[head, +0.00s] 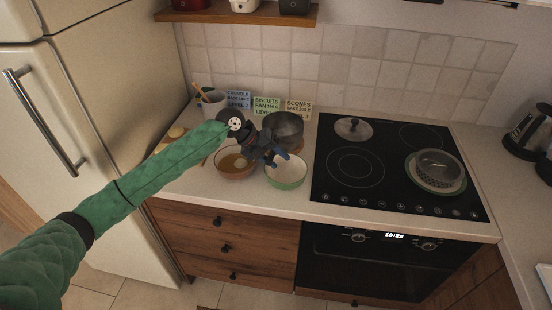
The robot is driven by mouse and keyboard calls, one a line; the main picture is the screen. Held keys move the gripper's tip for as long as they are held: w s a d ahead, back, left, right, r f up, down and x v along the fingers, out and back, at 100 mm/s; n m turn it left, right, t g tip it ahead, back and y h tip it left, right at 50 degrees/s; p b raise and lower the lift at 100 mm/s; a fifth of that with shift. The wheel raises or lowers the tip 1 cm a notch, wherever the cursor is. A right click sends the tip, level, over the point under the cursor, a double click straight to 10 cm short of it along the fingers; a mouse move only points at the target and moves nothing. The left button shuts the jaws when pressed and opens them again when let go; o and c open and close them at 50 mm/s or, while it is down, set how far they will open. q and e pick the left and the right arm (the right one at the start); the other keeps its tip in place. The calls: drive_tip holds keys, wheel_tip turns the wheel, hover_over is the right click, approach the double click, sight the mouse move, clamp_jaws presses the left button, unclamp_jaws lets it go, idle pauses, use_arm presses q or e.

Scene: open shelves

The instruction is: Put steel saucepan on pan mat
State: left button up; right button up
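A grey metal pan (287,127), which looks like the steel saucepan, stands on the counter left of the hob. My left gripper (272,156) is in front of it, at its near left side, and hides part of it. The gripper is dark and small in the head view. I cannot tell whether its fingers are open or shut, or whether they touch the pan or its handle. I cannot clearly make out a pan mat. My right gripper is not in view.
Two bowls, one brown (236,174) and one green-sided (286,183), stand close under my gripper. Recipe cards (266,105) lean behind. The black hob (335,182) holds a lid (353,127) and a round grey vessel (437,160). Its front middle is clear.

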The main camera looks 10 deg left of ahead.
use_arm(q)
drive_tip(key=shift+r, duration=0.15)
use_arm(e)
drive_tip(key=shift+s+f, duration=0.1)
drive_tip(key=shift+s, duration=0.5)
use_arm(q)
drive_tip(key=shift+a+r, duration=0.2)
drive_tip(key=shift+a, duration=0.1)
drive_tip(key=shift+s+a+r+b, duration=0.1)
drive_tip(key=shift+a+r+b, duration=0.3)
drive_tip(key=shift+a+r, duration=0.1)
drive_tip(key=b+v, duration=0.3)
drive_tip(key=v, duration=0.7)
drive_tip(key=shift+b, duration=0.3)
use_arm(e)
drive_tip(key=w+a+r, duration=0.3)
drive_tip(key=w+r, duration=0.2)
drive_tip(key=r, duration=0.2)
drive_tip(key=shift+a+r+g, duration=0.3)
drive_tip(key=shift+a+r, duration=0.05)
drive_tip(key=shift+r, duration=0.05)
use_arm(q)
drive_tip(key=shift+d, duration=0.1)
